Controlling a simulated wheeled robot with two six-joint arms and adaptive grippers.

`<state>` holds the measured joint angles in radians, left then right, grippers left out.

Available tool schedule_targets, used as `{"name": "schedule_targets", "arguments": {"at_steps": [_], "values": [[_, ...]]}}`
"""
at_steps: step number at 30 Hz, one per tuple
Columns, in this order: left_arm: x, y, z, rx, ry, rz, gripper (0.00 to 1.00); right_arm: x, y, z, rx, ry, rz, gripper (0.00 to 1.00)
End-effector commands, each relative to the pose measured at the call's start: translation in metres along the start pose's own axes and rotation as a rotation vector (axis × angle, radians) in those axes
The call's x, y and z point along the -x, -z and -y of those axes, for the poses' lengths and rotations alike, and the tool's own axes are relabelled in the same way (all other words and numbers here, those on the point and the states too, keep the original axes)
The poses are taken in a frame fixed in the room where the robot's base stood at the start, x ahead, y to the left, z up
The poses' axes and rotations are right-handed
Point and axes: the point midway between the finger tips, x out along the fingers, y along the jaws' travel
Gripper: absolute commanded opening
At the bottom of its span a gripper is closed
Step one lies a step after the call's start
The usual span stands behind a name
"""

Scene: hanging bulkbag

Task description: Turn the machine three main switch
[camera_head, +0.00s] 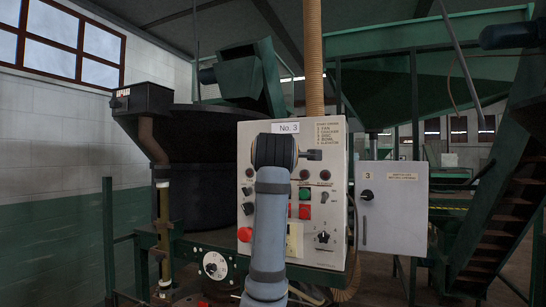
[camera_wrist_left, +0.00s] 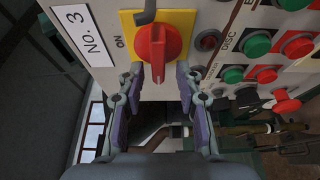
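The No. 3 machine panel (camera_head: 330,215) is a white box facing me, with its No. 3 label (camera_head: 286,127) at the top. The main switch (camera_wrist_left: 158,45) is a red rotary handle on a yellow plate (camera_wrist_left: 182,20) marked ON. In the left wrist view its handle lies along the picture's vertical, while ON is at the left. My left gripper (camera_wrist_left: 159,78) is open, with one finger on each side of the handle's lower end and small gaps visible. In the head view my left arm and wrist hide the switch. My right gripper is not in view.
Green and red buttons (camera_wrist_left: 256,44) sit close to the right of the switch in the left wrist view. A grey box marked 3 (camera_head: 395,205) with a black knob stands right of the panel. A black tank (camera_head: 200,165) is behind it, and green stairs (camera_head: 495,200) are at right.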

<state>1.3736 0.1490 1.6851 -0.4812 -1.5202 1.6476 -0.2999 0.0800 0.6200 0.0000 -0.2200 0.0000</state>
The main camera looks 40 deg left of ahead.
Motion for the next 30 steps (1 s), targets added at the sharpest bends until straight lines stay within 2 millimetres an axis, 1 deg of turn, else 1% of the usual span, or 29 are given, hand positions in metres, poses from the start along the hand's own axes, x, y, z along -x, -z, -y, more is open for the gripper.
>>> {"name": "schedule_targets", "arguments": {"at_steps": [2,5,8,12,15,18,22,30], "values": [[0.002,0.000,-0.001,0.001,-0.002,0.000,0.35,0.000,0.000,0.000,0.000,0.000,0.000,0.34],[0.014,-0.001,-0.001,0.000,-0.003,0.001,0.35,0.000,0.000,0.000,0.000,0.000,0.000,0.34],[0.037,-0.001,-0.001,0.003,-0.004,0.003,0.35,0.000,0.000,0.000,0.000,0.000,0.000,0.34],[0.072,-0.003,-0.001,0.003,-0.003,0.007,0.35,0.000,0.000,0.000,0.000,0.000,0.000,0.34],[0.093,-0.002,0.000,0.004,-0.001,0.006,0.35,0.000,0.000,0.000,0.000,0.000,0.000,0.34],[0.108,-0.003,0.000,0.001,-0.001,0.005,0.35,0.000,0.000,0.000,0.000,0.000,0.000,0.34],[0.118,-0.002,0.001,0.000,0.001,0.003,0.35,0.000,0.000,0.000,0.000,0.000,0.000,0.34],[0.120,-0.001,0.001,-0.001,0.001,0.000,0.35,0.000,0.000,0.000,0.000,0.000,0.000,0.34]]}}
